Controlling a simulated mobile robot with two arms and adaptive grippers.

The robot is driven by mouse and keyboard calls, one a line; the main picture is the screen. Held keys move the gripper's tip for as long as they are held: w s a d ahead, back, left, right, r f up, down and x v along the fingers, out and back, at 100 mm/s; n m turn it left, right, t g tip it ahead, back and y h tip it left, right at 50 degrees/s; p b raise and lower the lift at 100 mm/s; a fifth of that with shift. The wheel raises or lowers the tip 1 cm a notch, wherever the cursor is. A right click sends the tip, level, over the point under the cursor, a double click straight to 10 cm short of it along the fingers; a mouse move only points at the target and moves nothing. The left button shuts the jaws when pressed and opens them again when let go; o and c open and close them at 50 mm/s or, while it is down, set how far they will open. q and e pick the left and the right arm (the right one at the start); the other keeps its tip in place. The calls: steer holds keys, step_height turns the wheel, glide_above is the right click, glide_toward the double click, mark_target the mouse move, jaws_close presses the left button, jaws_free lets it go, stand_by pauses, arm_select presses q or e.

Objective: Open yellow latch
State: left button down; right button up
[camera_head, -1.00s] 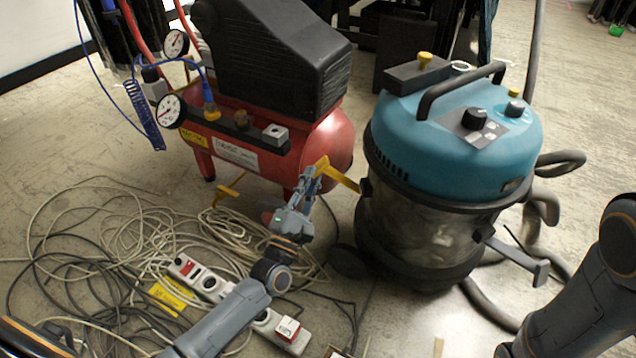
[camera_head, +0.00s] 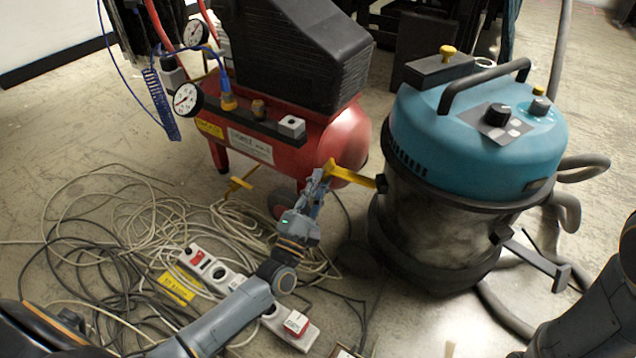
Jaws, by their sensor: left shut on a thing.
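The yellow latch (camera_head: 352,177) sticks out from the left side of the blue-topped vacuum cleaner (camera_head: 475,140), just below the lid. It points left, away from the vacuum's body. My left gripper (camera_head: 324,176) is at the latch's free end and is shut on it. The fingers partly cover that end. A dark grey lever (camera_head: 540,262) sticks out low at the vacuum's right front; it is not yellow. My right arm shows at the lower right, but its gripper is out of view.
A red compressor (camera_head: 300,140) with gauges stands close behind my left gripper. Tangled cables (camera_head: 110,250) and a white power strip (camera_head: 225,278) lie on the floor beneath my left arm. A grey hose (camera_head: 568,215) loops at the vacuum's right.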

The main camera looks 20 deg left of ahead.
arm_select(q)
steer(key=c, duration=1.6)
jaws_free()
steer(key=shift+d+f, duration=0.35)
steer(key=shift+f, duration=0.15)
steer(key=shift+o, duration=0.8)
steer(key=shift+w+d, duration=0.1)
steer(key=shift+w, duration=0.05)
steer(key=shift+r, duration=0.1)
steer(key=v, duration=1.2)
steer(key=shift+r, duration=0.15)
